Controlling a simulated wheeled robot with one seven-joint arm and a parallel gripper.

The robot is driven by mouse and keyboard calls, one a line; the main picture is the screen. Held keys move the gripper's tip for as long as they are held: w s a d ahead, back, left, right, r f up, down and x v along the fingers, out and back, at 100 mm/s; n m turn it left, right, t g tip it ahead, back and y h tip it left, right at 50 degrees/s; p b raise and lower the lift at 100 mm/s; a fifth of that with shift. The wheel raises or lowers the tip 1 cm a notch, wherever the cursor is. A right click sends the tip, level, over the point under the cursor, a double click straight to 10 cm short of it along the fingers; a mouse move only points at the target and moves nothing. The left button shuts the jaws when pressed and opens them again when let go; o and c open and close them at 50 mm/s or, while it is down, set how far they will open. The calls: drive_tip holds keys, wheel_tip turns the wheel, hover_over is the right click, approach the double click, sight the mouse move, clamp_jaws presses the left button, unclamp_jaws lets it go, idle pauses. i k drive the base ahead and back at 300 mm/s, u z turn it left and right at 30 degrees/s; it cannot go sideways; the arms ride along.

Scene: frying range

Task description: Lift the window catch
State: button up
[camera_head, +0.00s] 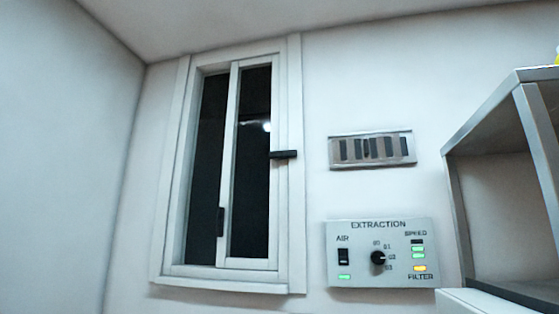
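The window (232,170) is set in the back wall, with a white frame and dark panes. A small dark catch (284,154) sits on the right upright of the window frame, lying level. A dark upright handle (220,221) is on the lower left of the inner sash (228,150). I cannot tell whether the sash is fully closed. My gripper is not in view.
Right of the window is a slotted metal vent plate (372,149). Below it is an extraction panel (380,253) with a black knob, a switch and lit lamps. A metal shelf unit (500,150) stands at the right. The left wall is bare.

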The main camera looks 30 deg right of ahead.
sight(281, 155)
drive_tip(key=u, duration=0.5)
drive_tip(key=i, duration=1.25)
drive_tip(key=z, duration=1.4)
